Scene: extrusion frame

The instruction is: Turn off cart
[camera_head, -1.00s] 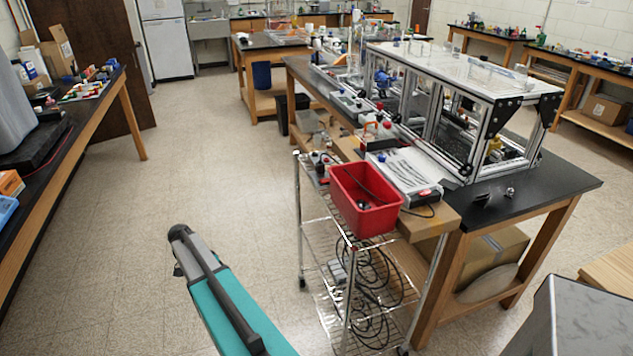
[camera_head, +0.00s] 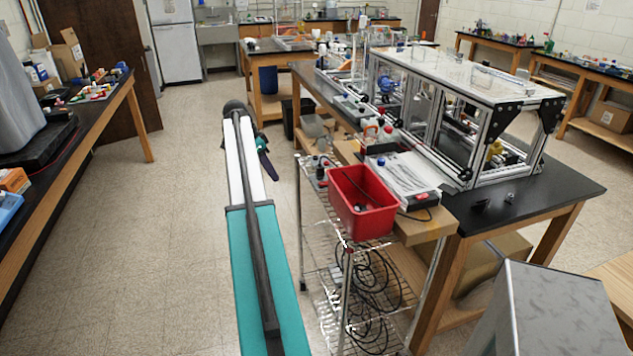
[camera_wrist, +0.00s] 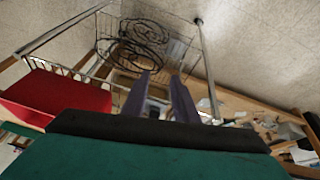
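The wire cart (camera_head: 300,225) stands beside the wooden bench in the head view, with chrome posts and wire shelves. A red bin (camera_head: 362,222) is at its top; black cables hang in coils (camera_head: 372,290) over its lower shelves. Small items with red and dark tops (camera_head: 320,170) sit at its far top end. No switch can be clearly made out. My gripper (camera_head: 268,165) is left of the cart's far end, seemingly apart from it. In the wrist view, its two purple fingers (camera_wrist: 161,76) are apart with nothing visible between them. The bin (camera_wrist: 55,95) and coiled cables (camera_wrist: 135,45) show beyond.
An aluminium extrusion frame (camera_head: 468,90) stands on the black-topped bench (camera_head: 535,192). A white device with a red switch-like part (camera_head: 405,175) lies beside the bin. A grey box (camera_head: 565,315) is at lower right. Open floor (camera_head: 170,235) lies left of my arm.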

